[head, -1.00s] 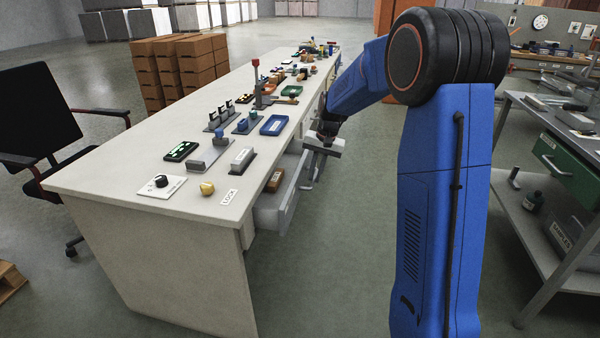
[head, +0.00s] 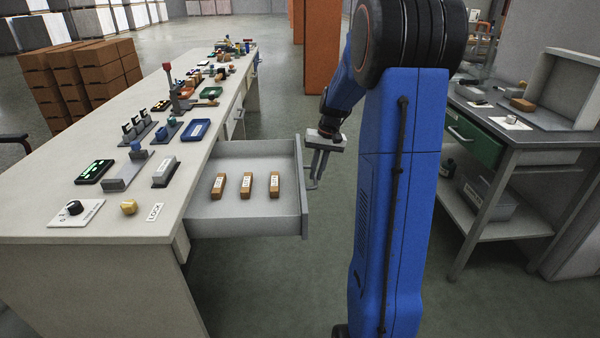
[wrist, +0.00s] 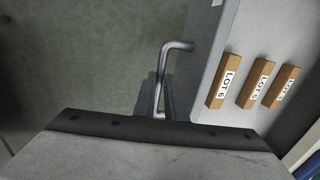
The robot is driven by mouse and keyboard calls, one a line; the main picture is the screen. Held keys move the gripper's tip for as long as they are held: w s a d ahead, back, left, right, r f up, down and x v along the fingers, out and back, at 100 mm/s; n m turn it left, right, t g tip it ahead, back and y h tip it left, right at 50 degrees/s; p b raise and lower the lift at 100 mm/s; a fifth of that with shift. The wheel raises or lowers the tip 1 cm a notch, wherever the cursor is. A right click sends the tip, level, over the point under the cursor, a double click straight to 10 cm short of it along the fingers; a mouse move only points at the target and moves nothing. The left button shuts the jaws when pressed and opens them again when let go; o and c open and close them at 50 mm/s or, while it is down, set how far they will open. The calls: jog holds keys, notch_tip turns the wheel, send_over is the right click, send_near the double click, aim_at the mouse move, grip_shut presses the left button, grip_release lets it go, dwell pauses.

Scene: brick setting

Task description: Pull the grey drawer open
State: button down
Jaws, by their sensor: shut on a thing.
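The grey drawer (head: 230,214) stands far out from the right side of the long workbench in the head view. Three brown labelled blocks (head: 246,185) lie inside it. The drawer's bar handle (wrist: 164,80) shows in the wrist view on the outside of its front panel (wrist: 207,65). My gripper (head: 316,178) is at this front panel, pointing down, with its fingers at the handle.
The workbench top (head: 60,205) holds a knob panel, a yellow knob, a blue tray and several small devices. A second bench (head: 520,137) with a green drawer (head: 472,140) stands to the right. Open floor (head: 270,275) lies in front of the drawer.

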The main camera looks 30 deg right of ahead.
jog(key=shift+s+d, duration=0.3)
jog(key=shift+d, duration=0.25)
jog(key=shift+s+d, duration=0.25)
jog(key=shift+d, duration=0.3)
jog(key=c, duration=1.8)
grip_release()
jog(key=d+r, duration=0.1)
jog(key=r, duration=0.4)
jog(key=s+d+r, duration=0.1)
jog(key=r, duration=0.5)
jog(key=d+r, duration=0.1)
jog(key=r, duration=0.5)
jog(key=shift+s, duration=0.35)
